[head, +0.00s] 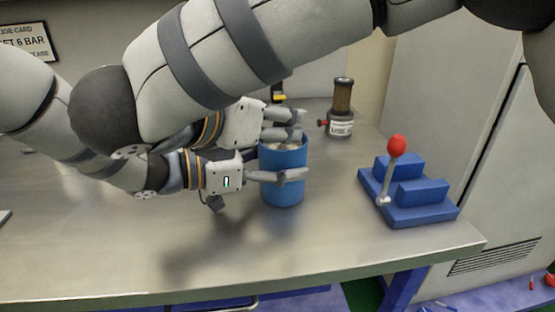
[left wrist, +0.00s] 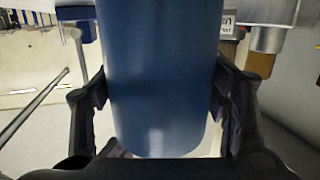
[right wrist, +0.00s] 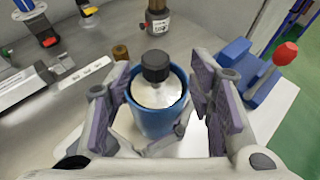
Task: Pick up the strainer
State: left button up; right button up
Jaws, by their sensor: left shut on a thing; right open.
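A blue cylindrical cup (head: 284,193) stands on the metal bench. My left gripper (head: 279,177) is shut around its side, and the left wrist view shows the cup (left wrist: 160,85) between the fingers. Inside the cup is a pale, rounded piece (right wrist: 157,96) with a black knob or cap (right wrist: 156,66) on top, seen in the right wrist view. My right gripper (head: 284,125) is above the cup, its open fingers on either side of the piece and cap. No part is labelled as the strainer, so I cannot tell for certain which it is.
A dark and brass cylinder with a white label (head: 341,110) stands behind the cup. A blue stepped block (head: 410,195) with a red-knobbed lever (head: 396,147) is to the right. The bench front is clear. A grey cabinet (head: 500,170) stands beyond the right edge.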

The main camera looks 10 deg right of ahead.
pick_arm(q)
jog(key=shift+f, duration=0.35)
pick_arm(e)
jog(key=x, duration=0.4)
jog(key=shift+w+a+f, duration=0.1)
jog(key=shift+w, duration=0.2)
grip_shut()
pick_arm(q)
jog(key=shift+r, duration=0.1)
jog(key=o, duration=1.1)
jog(key=shift+r, duration=0.1)
jog(key=shift+o, duration=0.2)
pick_arm(e)
notch_tip(320, 180, up, 18)
pick_arm(q)
jog(key=shift+r, duration=0.1)
